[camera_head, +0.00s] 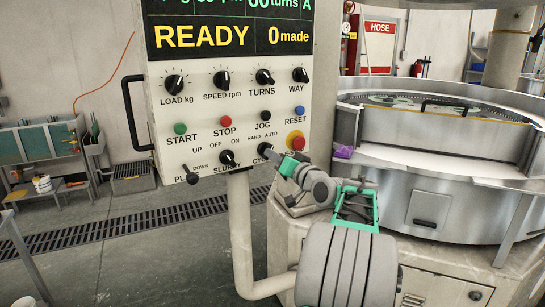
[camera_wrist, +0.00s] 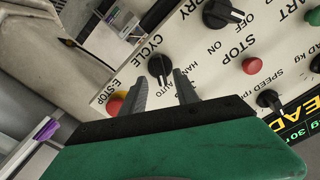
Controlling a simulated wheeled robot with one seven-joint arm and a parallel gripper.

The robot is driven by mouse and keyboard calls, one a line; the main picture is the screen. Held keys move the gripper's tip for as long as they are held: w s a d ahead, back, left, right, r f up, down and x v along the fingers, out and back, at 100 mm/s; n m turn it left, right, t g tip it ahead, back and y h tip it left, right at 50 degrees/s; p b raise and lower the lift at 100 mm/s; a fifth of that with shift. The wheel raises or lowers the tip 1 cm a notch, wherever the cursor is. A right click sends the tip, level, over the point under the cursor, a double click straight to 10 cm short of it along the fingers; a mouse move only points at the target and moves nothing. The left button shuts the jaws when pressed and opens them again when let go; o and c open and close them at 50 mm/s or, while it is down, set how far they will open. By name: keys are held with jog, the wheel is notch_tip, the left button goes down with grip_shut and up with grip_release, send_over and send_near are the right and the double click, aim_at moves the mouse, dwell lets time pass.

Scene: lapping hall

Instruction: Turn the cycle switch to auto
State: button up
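The cycle switch is a black knob (camera_head: 265,149) low on the white control panel, with HAND and AUTO printed above it and CYCLE below. In the wrist view the knob (camera_wrist: 159,66) lies just beyond the gap between my fingertips. I cannot tell surely which label its pointer faces. My gripper (camera_wrist: 161,80) is open, its two dark fingers apart and pointing at the panel around the knob. In the head view my gripper (camera_head: 279,161) is at the panel's lower right edge and partly covers the CYCLE label. Contact with the knob cannot be told.
The red E-stop (camera_head: 296,141) on yellow sits just right of the switch. The slurry knob (camera_head: 227,158) is to the left, and the jog button (camera_head: 263,126) is above. The screen (camera_head: 230,33) reads READY. A large round lapping machine (camera_head: 430,150) stands at right.

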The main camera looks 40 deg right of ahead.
jog(key=s, duration=0.2)
jog(key=s+a, duration=0.1)
jog(key=s, duration=0.1)
jog(key=shift+s+b, duration=0.3)
